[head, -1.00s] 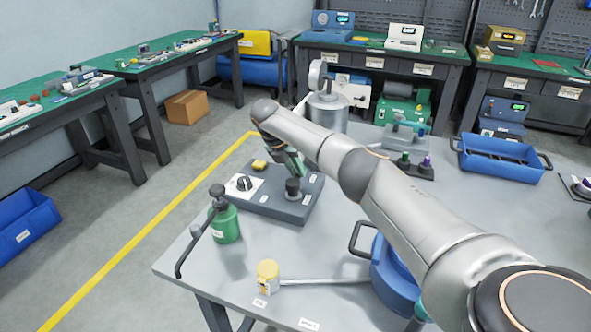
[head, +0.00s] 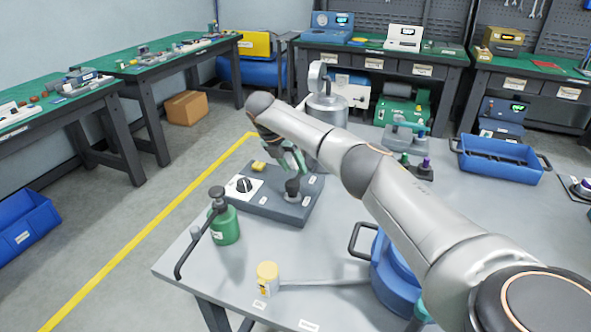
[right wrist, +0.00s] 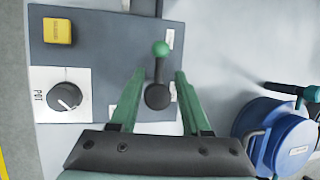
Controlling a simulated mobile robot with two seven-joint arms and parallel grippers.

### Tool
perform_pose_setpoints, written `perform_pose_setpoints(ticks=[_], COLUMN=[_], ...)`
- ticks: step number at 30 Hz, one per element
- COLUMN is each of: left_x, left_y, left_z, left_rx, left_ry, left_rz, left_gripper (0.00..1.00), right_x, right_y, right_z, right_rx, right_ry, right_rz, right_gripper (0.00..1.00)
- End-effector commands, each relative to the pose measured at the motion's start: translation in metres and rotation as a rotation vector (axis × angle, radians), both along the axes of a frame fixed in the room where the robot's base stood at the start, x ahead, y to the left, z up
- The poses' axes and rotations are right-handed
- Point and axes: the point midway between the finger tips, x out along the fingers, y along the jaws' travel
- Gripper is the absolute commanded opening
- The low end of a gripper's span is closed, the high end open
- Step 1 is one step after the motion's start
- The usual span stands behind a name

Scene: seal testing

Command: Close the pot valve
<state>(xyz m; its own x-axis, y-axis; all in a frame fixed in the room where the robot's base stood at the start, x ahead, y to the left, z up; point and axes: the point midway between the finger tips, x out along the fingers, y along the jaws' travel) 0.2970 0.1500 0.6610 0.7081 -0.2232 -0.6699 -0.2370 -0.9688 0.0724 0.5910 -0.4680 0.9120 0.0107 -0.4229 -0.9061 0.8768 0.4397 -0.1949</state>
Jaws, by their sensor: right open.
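A dark grey control box (head: 262,203) stands on the bench, left of centre. A black dial knob (head: 243,185) sits on its white plate; in the right wrist view the plate reads "POT" beside the knob (right wrist: 65,97). A black lever (head: 292,188) stands on the box's right part; in the right wrist view it has a round black base (right wrist: 158,96) and a green ball tip (right wrist: 161,48). My right gripper (head: 290,160) is open above this lever. In the right wrist view its green fingers (right wrist: 159,75) lie on either side of it, with no contact visible. My left gripper is out of view.
A yellow button block (head: 259,166) sits on the box. A green bottle (head: 225,222) with a black lever stands at front left, and a yellow-lidded jar (head: 267,276) at the front. A metal canister (head: 327,113) is behind; a blue pot (head: 388,268) stands right.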

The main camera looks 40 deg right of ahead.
Motion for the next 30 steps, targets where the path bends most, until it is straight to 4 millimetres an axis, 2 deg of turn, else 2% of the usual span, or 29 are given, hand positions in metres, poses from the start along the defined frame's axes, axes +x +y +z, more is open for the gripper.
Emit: perform_pose_setpoints(ticks=[1, 6, 13, 18, 30], left_x=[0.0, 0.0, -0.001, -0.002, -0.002], left_y=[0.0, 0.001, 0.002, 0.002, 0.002], left_z=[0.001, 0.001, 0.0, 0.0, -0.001], left_rx=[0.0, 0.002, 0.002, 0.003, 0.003], left_ry=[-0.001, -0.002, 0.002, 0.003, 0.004], left_rz=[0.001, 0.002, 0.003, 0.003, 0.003], left_gripper=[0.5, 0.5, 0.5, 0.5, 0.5], right_x=[0.001, 0.0, -0.001, -0.001, -0.001], right_y=[0.005, 0.021, 0.037, 0.042, 0.042], right_z=[0.012, 0.047, 0.08, 0.09, 0.09], right_rx=[-0.001, -0.001, -0.001, -0.001, 0.0], right_ry=[-0.004, -0.004, -0.003, -0.001, 0.0], right_rz=[0.002, 0.002, -0.001, -0.001, -0.001], right_gripper=[0.47, 0.47, 0.47, 0.47, 0.47])
